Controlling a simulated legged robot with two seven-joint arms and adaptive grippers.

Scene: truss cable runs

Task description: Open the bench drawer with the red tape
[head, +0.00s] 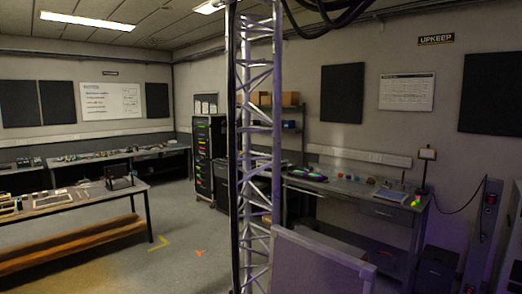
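A grey workbench (350,188) stands along the right wall, beyond the truss. A drawer front (382,211) shows under its top toward the right end, and it looks closed. I cannot make out red tape on it at this distance. Small coloured items lie on the bench top. Neither of my grippers is in view.
A vertical lattice truss (260,130) with a dark cable run stands close ahead. A grey panel or case (315,265) blocks the lower middle right. A table (75,197) stands at left, with a dark rack (209,155) behind. Floor left of the truss is open, with an orange mark (199,253).

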